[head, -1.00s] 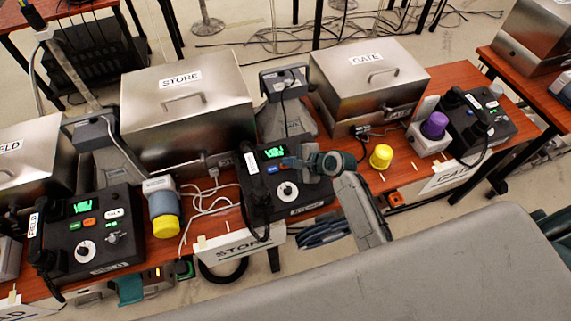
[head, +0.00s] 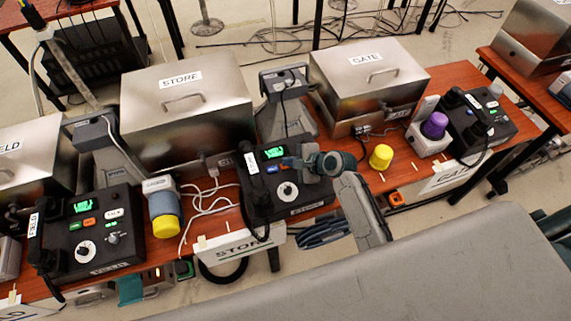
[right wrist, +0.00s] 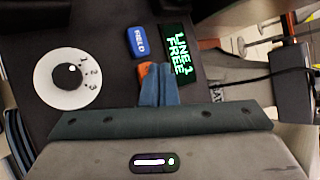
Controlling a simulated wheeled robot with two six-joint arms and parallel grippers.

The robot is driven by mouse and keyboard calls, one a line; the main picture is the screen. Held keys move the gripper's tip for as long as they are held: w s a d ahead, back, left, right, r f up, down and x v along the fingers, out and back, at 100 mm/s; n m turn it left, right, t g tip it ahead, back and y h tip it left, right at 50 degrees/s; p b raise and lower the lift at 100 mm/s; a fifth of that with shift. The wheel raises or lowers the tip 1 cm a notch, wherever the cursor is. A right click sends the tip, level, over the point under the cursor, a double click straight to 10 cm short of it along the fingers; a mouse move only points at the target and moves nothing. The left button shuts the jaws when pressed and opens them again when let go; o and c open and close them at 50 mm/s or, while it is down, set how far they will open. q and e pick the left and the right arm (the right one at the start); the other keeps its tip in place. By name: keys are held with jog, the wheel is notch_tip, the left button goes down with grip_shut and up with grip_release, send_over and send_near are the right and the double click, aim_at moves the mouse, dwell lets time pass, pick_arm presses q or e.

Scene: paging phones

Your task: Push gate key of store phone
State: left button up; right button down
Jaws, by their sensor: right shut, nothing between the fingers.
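The store phone (head: 262,205) is a black desk unit in the middle of the table row, with a handset on its left side. The right wrist view shows its white dial (right wrist: 70,73), a blue key labelled FIELD (right wrist: 137,41), a lit green screen reading LINE 1 FREE (right wrist: 176,54) and part of an orange key (right wrist: 144,69). My right gripper (head: 285,162) is shut and empty over the phone. Its blue fingertips (right wrist: 157,70) cover most of the orange key, so its label is hidden. I cannot tell whether they touch it. My left gripper is not in view.
The field phone (head: 75,235) stands to the left and the gate phone (head: 490,125) to the right. A yellow knob (head: 381,157) is right of my gripper. Metal boxes marked STORE (head: 190,125) and GATE (head: 370,90) stand behind. White cables lie left of the store phone.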

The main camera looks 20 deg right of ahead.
jog(key=shift+f, duration=0.1)
dwell(0.3)
jog(key=shift+w+f, duration=0.1)
jog(key=shift+f, duration=0.25)
jog(key=shift+r+p, duration=0.45)
jog(key=shift+p, duration=0.4)
notch_tip(320, 180, up, 6)
jog(key=s+p, duration=0.1)
jog(key=p, duration=0.5)
jog(key=shift+p, duration=0.35)
